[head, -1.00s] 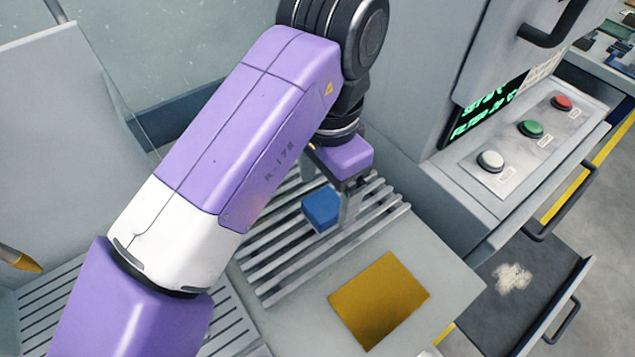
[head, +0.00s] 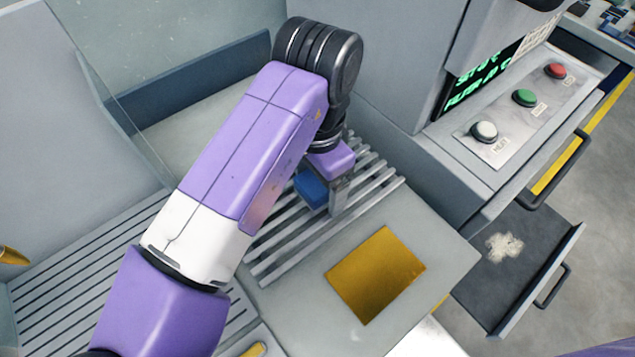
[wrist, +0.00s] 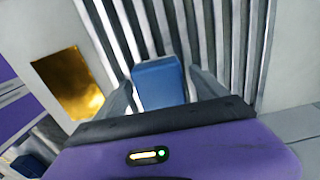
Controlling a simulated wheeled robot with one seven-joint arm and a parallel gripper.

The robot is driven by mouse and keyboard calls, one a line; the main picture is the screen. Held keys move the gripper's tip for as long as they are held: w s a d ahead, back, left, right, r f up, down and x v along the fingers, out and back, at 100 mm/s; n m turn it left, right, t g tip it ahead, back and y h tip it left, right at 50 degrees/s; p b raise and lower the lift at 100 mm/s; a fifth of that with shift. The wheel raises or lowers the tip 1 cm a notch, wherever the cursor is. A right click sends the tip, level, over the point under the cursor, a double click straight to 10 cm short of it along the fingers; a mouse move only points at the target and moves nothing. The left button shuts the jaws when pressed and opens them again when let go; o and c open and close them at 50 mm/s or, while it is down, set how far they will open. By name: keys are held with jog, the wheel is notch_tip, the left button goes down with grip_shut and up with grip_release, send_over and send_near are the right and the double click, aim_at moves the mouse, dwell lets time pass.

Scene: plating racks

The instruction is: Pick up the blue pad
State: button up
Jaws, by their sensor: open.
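The blue pad (head: 311,188) rests on the grey slatted rack (head: 283,238), partly hidden behind my gripper in the head view. In the wrist view the blue pad (wrist: 159,82) lies between the two fingers of my gripper (wrist: 162,90). The fingers are open, one on each side of the pad, with the right finger close to its edge. I cannot tell whether either finger touches it. My gripper (head: 326,197) points down at the rack in the head view.
A gold square plate (head: 376,274) lies on the grey surface in front of the rack. A control panel with white, green and red buttons (head: 524,97) is at the right. An open drawer (head: 515,262) is below it. A grey cabinet wall stands behind the rack.

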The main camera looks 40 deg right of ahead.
jog(key=c, duration=1.5)
jog(key=shift+r, duration=0.1)
notch_tip(320, 180, up, 20)
jog(key=p, duration=0.1)
jog(key=shift+p, duration=0.4)
